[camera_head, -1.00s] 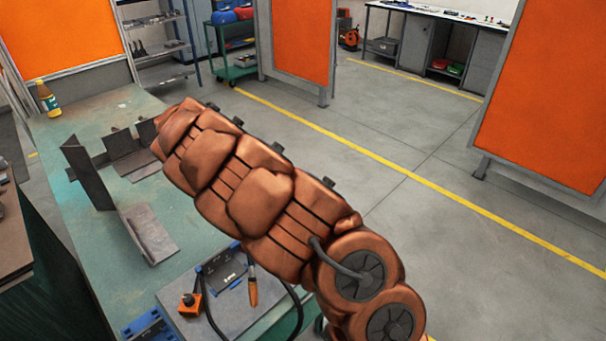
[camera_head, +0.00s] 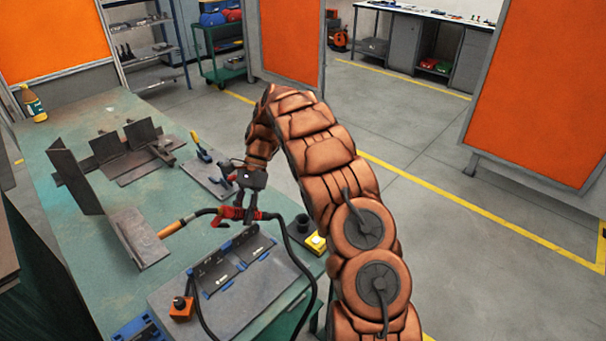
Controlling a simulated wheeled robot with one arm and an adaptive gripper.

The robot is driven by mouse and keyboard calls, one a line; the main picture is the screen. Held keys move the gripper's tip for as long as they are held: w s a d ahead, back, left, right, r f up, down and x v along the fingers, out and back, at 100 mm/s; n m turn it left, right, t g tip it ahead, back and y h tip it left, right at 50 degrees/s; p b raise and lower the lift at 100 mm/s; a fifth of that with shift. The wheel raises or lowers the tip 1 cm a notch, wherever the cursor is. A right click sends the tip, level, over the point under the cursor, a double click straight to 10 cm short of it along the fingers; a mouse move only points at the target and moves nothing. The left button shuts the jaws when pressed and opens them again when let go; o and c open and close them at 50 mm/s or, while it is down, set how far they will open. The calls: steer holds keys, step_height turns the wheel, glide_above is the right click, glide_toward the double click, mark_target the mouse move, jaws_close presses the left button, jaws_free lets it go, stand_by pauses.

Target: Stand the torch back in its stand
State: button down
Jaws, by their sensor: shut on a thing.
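The torch (camera_head: 176,226) has a tan end, a black curved neck and a red part near my gripper. A black cable trails from it. My gripper (camera_head: 243,208) is shut on the torch near the red part and holds it above the bench, with the tan end pointing left. The jaws partly hide the torch body. A short black cup-like holder (camera_head: 302,224) stands at the bench's right edge, to the right of my gripper. It looks like the stand, though I cannot tell for sure.
A bottle (camera_head: 34,104) stands at the far left.

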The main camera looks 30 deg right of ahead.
steer(key=shift+d+r+m+t+y, duration=0.1)
steer(key=shift+d+m+t+y, duration=0.25)
steer(key=shift+m+y, duration=0.3)
steer(key=d+m+t+y, duration=0.1)
steer(key=d+m+t, duration=0.1)
steer(key=t, duration=0.1)
steer(key=w+d+r+m+t+y, duration=0.1)
steer(key=d+m+t+y, duration=0.1)
steer(key=d+m+t, duration=0.1)
steer(key=d+r+m+t+y+b, duration=0.1)
steer(key=d+m+t+y, duration=0.1)
steer(key=t, duration=0.1)
steer(key=shift+w+d+r+m+t, duration=0.15)
steer(key=shift+w+r+m+t, duration=0.1)
steer(key=shift+w, duration=0.1)
steer(key=s+d+r+m+t+h, duration=0.15)
steer(key=d+m+t, duration=0.35)
steer(key=d+t, duration=0.55)
steer(key=shift+g, duration=0.85)
steer(key=shift+w+d+f+b, duration=0.1)
steer(key=shift+d+f+b, duration=0.1)
steer(key=shift+f+b, duration=0.6)
steer(key=shift+w+d+f+b, duration=0.15)
steer(key=shift+f+b, duration=0.3)
steer(key=shift+f, duration=0.55)
steer(key=shift+d+f+b, duration=0.25)
steer(key=shift+f+b, duration=0.4)
steer(key=shift+f, duration=0.25)
steer(key=shift+f, duration=0.2)
steer(key=shift+f, duration=0.35)
